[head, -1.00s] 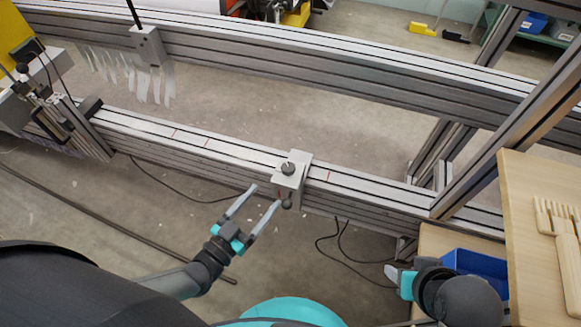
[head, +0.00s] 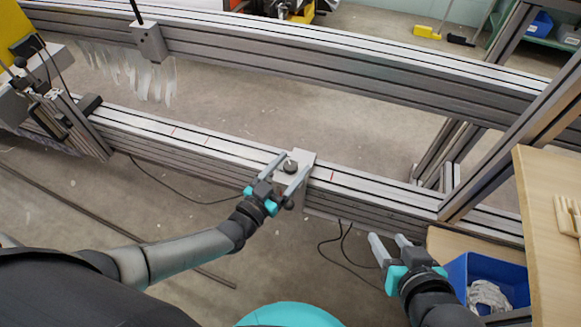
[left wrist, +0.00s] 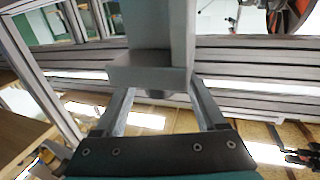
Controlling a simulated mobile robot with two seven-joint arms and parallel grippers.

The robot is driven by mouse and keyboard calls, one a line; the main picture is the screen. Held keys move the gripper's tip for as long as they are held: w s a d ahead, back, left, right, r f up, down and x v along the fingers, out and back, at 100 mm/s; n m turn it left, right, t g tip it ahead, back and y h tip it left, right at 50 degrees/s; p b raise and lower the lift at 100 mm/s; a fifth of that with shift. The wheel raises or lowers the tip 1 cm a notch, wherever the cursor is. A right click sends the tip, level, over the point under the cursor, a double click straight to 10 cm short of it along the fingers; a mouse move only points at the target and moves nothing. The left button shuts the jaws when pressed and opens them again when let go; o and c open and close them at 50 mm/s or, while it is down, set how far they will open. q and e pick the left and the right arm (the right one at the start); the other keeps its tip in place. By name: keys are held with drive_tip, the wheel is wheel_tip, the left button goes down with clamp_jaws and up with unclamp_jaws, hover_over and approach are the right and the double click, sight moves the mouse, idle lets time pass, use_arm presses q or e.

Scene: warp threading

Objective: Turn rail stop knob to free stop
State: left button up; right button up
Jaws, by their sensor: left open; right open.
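The rail stop (head: 306,157) is a grey block on the near rail (head: 235,153), with a dark round knob (head: 290,167) on its top. A small dark ball (head: 289,204) shows at its lower front side. My left gripper (head: 296,161) is open, with its fingers reaching over the stop on either side of the top knob; I cannot tell whether they touch. In the left wrist view the grey block (left wrist: 150,70) is ahead of the two spread fingers, with a dark piece below it between them. My right gripper (head: 388,238) is open and empty, in front of the rail.
The rail carries thin red marks on both sides of the stop. A far rail (head: 330,60) runs behind, with a grey block (head: 149,42) and pale strips. At right are a wooden table (head: 540,230) with a comb-like piece, a blue bin (head: 515,285) and a diagonal post.

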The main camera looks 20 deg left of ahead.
use_arm(q)
drive_tip(key=shift+w, duration=0.1)
clamp_jaws()
idle(0.7)
